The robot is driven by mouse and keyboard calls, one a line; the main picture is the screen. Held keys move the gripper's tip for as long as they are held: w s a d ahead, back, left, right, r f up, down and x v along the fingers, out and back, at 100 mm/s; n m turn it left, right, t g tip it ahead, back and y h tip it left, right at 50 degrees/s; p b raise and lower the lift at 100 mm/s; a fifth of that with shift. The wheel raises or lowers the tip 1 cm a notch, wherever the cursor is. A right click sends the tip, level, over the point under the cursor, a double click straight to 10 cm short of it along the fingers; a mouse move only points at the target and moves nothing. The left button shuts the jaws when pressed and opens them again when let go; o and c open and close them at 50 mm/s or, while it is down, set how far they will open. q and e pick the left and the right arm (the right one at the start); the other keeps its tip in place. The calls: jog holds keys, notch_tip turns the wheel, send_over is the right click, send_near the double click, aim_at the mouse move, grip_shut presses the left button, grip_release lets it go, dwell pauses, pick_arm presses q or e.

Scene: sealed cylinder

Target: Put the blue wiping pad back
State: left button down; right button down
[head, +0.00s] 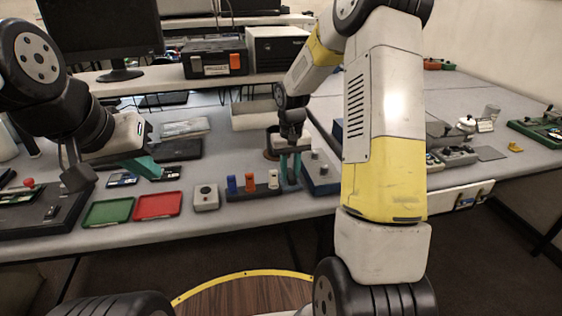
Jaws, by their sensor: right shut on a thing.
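My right gripper (290,167) points down with teal fingers at the right end of a small dark rack (240,195). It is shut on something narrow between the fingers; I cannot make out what. The rack holds a blue piece (232,185) at its left, an orange piece (249,182) in the middle and a white-topped piece (272,179) near the gripper. I cannot tell for sure whether the blue piece is the wiping pad. My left gripper (148,168) is above the table at the left, apart from the rack; its teal fingers overlap from this angle.
A green tray (108,213), a red tray (157,206) and a grey button box (206,197) stand along the front edge. A blue box with knobs (320,178) stands just right of my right gripper. A pale bin (252,115) is behind it. Dark flat devices lie near my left gripper.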

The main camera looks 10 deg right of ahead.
aim_at(289, 174)
jog(key=shift+f, duration=0.25)
jog(key=c, duration=1.2)
grip_release()
notch_tip(289, 174, up, 7)
jog(key=shift+s+a+r, duration=0.15)
jog(key=shift+r, duration=0.05)
jog(key=s+r+t, duration=0.3)
jog(key=s+r, duration=0.8)
jog(key=r, duration=0.1)
jog(key=shift+s+a+r+t+y, duration=0.35)
jog(key=shift+s+r+t, duration=0.2)
jog(key=shift+s, duration=1.6)
jog(key=shift+s+a+r+t+y, duration=0.35)
jog(key=shift+s+r+t, duration=0.2)
jog(key=shift+s, duration=1.65)
jog(key=shift+s+a+r+t+y, duration=0.35)
jog(key=shift+s+r+t, duration=0.2)
jog(key=shift+s, duration=1.6)
